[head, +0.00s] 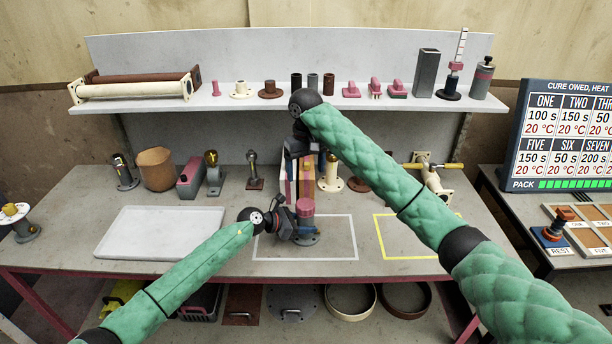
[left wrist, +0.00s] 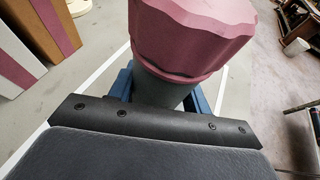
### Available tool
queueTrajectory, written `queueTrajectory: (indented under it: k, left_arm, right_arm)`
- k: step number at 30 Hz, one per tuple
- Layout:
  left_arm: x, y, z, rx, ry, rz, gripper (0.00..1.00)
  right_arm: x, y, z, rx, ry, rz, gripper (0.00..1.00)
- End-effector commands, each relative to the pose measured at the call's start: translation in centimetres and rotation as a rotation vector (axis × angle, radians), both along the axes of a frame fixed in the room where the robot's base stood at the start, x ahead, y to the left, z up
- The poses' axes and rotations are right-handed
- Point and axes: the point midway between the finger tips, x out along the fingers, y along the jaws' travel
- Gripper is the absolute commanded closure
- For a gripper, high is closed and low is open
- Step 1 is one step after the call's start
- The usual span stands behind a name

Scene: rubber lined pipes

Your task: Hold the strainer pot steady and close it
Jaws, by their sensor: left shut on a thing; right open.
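The strainer pot (head: 306,228) stands upright on its flange inside the white outlined rectangle on the bench. It has a grey body and a maroon, scalloped cap (head: 305,207) on top; the cap fills the upper middle of the left wrist view (left wrist: 190,38). My left gripper (head: 298,230) is shut on the grey body below the cap, its blue fingers on either side in the left wrist view (left wrist: 165,92). My right gripper (head: 306,152) is open, above and behind the pot, in front of the striped blocks. Its fingertips are partly hidden and seem to hold nothing.
Striped upright blocks (head: 300,180) and a cream flanged part (head: 330,178) stand just behind the pot. A white tray (head: 160,232) lies to the left. A yellow outlined area (head: 400,240) to the right looks empty. A shelf (head: 230,101) with several fittings runs behind.

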Motion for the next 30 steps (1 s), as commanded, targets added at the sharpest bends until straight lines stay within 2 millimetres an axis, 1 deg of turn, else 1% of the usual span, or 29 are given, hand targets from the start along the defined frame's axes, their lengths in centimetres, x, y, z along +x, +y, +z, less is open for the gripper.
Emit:
queueTrajectory:
  k: [10,11,12,14,24,26,30]
  left_arm:
    - [0.0,0.0,0.0,0.0,0.0,0.001,1.0]
    - [0.0,0.0,0.0,0.0,0.0,0.001,0.46]
    - [0.0,0.0,0.0,0.0,0.0,0.001,0.38]
    - [0.0,0.0,0.0,0.0,0.0,0.0,0.26]
    - [0.0,0.2,0.0,0.0,0.0,0.0,0.26]
    - [-0.1,0.5,0.0,0.0,-0.001,0.001,0.26]
    - [-0.6,1.8,0.4,0.001,-0.001,0.001,0.26]
  right_arm:
    - [0.0,0.0,0.2,0.0,0.001,0.0,0.2]
    - [0.0,0.0,0.2,0.0,0.001,0.0,0.2]
    - [0.0,0.0,0.2,0.0,0.001,0.0,0.2]
    - [0.0,0.0,0.2,0.0,0.001,0.0,0.2]
    - [0.0,0.0,0.0,0.0,0.001,0.0,0.2]
    - [0.0,0.0,-0.2,0.0,0.001,0.0,0.2]
    - [0.0,0.0,-1.1,0.0,0.001,0.0,0.2]
